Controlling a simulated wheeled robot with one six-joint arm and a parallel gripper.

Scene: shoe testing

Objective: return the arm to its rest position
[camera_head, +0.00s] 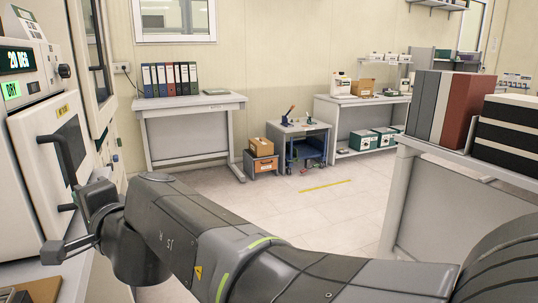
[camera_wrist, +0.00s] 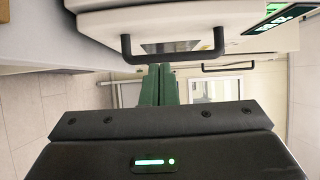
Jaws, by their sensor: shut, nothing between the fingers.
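My arm (camera_head: 225,245) reaches from the lower right corner to the left in the head view. Its wrist end (camera_head: 125,235) is bent beside the white oven (camera_head: 35,170) at the left edge. My gripper (camera_wrist: 159,68) shows in the wrist view, its two green fingers together and nothing between them.
The oven door has a dark handle (camera_head: 62,158). Further back are a table (camera_head: 190,105) with binders, a small blue cart (camera_head: 308,150) and a shelf bench (camera_head: 350,100). The middle floor is clear.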

